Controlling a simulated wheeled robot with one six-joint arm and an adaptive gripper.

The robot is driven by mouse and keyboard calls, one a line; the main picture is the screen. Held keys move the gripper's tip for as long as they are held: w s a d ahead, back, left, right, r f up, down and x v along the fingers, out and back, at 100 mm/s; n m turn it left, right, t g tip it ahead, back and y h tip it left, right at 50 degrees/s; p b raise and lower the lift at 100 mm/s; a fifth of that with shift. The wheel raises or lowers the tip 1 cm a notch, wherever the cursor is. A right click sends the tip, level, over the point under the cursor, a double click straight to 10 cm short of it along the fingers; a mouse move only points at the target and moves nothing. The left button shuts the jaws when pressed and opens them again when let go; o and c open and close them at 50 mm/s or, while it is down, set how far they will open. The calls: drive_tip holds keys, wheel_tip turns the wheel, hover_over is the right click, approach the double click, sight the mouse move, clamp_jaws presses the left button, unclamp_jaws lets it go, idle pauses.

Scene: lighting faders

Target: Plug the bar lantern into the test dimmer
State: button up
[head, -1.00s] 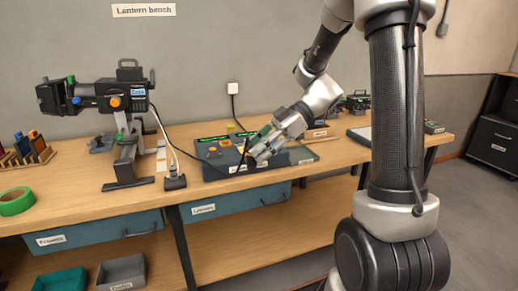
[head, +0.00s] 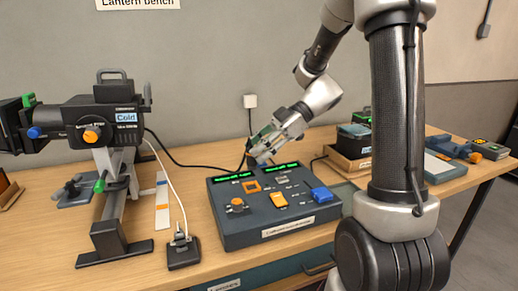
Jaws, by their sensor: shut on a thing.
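The bar lantern (head: 100,125), black with an orange knob and a "Cold" tag, stands on a grey stand at the left of the head view. A black cable (head: 190,166) runs from behind it towards my gripper (head: 256,158). My gripper is above the far edge of the dark console (head: 270,222), shut on what seems to be the cable's plug; the fingers mostly hide it. I cannot tell for sure which unit is the test dimmer; the console has green displays and orange and blue controls. A small black block (head: 183,252) with a white lead stands apart to its left.
A white wall socket (head: 250,101) with a hanging lead is behind my gripper. A wooden tray (head: 350,158) with dark units stands to the right. A blue tool (head: 447,146) lies farther right. Bare bench (head: 220,268) shows in front of the console.

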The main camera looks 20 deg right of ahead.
drive_tip(key=shift+w+f, duration=0.15)
drive_tip(key=shift+f, duration=1.2)
drive_tip(key=shift+w+f, duration=0.15)
drive_tip(key=shift+f, duration=1.2)
drive_tip(key=shift+f, duration=1.2)
clamp_jaws()
drive_tip(key=o, duration=1.2)
unclamp_jaws()
drive_tip(key=shift+r, duration=0.1)
